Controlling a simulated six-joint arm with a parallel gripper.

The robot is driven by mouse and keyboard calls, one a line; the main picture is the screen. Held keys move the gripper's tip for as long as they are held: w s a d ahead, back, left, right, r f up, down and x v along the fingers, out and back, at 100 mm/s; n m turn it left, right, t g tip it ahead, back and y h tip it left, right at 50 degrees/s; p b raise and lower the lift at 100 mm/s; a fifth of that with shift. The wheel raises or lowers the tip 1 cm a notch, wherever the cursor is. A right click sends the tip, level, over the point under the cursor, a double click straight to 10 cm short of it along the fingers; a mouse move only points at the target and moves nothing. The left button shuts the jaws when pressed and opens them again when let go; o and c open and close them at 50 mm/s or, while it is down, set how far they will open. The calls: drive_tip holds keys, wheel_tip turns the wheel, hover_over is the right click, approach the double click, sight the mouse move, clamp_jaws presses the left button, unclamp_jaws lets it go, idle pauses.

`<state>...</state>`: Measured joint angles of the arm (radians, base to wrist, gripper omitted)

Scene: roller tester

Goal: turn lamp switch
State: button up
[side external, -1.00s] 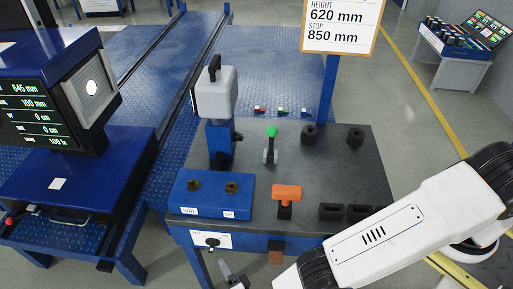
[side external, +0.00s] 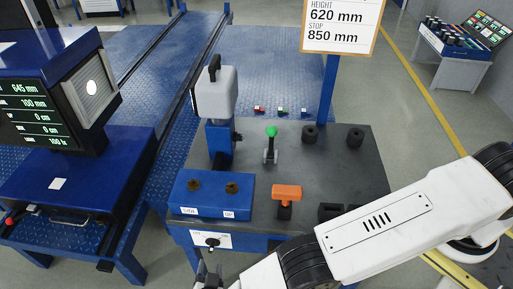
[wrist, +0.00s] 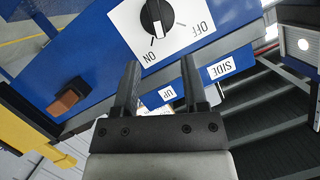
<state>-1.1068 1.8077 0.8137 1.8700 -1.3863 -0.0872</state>
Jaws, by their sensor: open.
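The lamp switch is a black rotary knob (side external: 211,242) on a white plate on the front of the workbench. In the wrist view the knob (wrist: 157,17) sits at the top, with ON and OFF printed on its plate (wrist: 180,38). Its white mark points down in the picture, nearer ON than OFF, but I cannot tell the exact setting. My gripper (wrist: 160,64) is open and empty, its fingers apart and short of the knob. In the side view my gripper (side external: 208,276) is just below the switch plate, partly cut off by the picture's edge.
A blue box (side external: 211,205) with labels stands on the bench above the switch. An orange-topped lever (side external: 286,193) and a green-knobbed lever (side external: 271,132) stand on the bench. A brown block (wrist: 68,103) sticks out of the bench front. A screen unit (side external: 50,105) stands left.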

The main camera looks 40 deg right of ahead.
sight(212, 249)
drive_tip(key=shift+s+a+r+n+g, duration=0.15)
drive_tip(key=shift+a+r+n+g, duration=0.1)
drive_tip(key=shift+a+n+g, duration=0.3)
drive_tip(key=shift+d, duration=0.15)
drive_tip(key=shift+x, duration=3.85)
clamp_jaws()
